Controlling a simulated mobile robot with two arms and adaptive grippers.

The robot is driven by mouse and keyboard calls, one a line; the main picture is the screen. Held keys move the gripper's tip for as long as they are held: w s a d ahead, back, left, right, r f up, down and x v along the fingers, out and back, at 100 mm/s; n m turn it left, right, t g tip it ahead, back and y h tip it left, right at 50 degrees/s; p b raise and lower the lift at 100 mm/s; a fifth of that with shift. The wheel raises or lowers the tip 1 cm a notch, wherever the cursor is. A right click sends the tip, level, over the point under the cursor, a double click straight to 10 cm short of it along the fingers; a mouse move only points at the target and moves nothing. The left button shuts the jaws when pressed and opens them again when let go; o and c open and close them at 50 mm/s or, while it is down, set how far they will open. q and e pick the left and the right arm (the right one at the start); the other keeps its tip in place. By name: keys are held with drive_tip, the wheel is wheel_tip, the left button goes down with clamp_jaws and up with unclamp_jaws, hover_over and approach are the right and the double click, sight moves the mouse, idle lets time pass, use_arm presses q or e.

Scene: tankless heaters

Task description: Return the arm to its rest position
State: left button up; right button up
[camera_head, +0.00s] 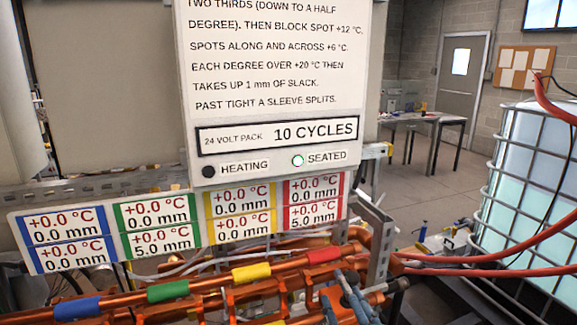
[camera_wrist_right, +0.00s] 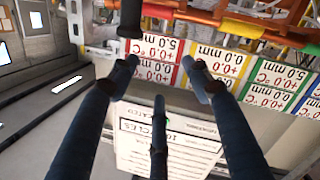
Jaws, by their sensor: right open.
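My right gripper (camera_head: 347,292) shows at the bottom of the head view, in front of the copper pipes (camera_head: 215,283). In the right wrist view its dark fingers (camera_wrist_right: 160,80) are spread apart with nothing between them. Beyond them, upside down, are the coloured readout labels (camera_wrist_right: 240,70) and the white instruction board (camera_wrist_right: 165,140). I cannot tell the exact gap between the fingertips and the pipes. My left gripper is in neither view.
The instruction board (camera_head: 275,90) stands above the readout strip (camera_head: 180,222); its SEATED lamp is lit green and HEATING is dark. Blue, green, yellow and red bands mark the pipes. Red hoses (camera_head: 480,262) cross at right before a caged tank (camera_head: 530,190). Open floor lies behind.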

drive_tip(key=s+d+f+m+g+h, duration=0.1)
drive_tip(key=s+d+f+m+g, duration=0.15)
drive_tip(key=f, duration=0.35)
drive_tip(key=s+d+f+m+g+h, duration=0.1)
drive_tip(key=s+d+f+g, duration=0.1)
drive_tip(key=s+f, duration=0.3)
drive_tip(key=s+d+f+m+g, duration=0.2)
drive_tip(key=s+f+g, duration=0.2)
drive_tip(key=s+f, duration=0.55)
drive_tip(key=s+d+f+m+g, duration=0.25)
drive_tip(key=s+f+g, duration=0.3)
drive_tip(key=s, duration=0.65)
wheel_tip(320, 180, down, 26)
drive_tip(key=s, duration=0.2)
drive_tip(key=s+d+f+g+h, duration=0.1)
drive_tip(key=s+d+f+g, duration=0.1)
drive_tip(key=s+f, duration=1.5)
drive_tip(key=shift+s+d+f+n, duration=0.25)
drive_tip(key=shift+d+n, duration=0.15)
drive_tip(key=shift+d, duration=0.3)
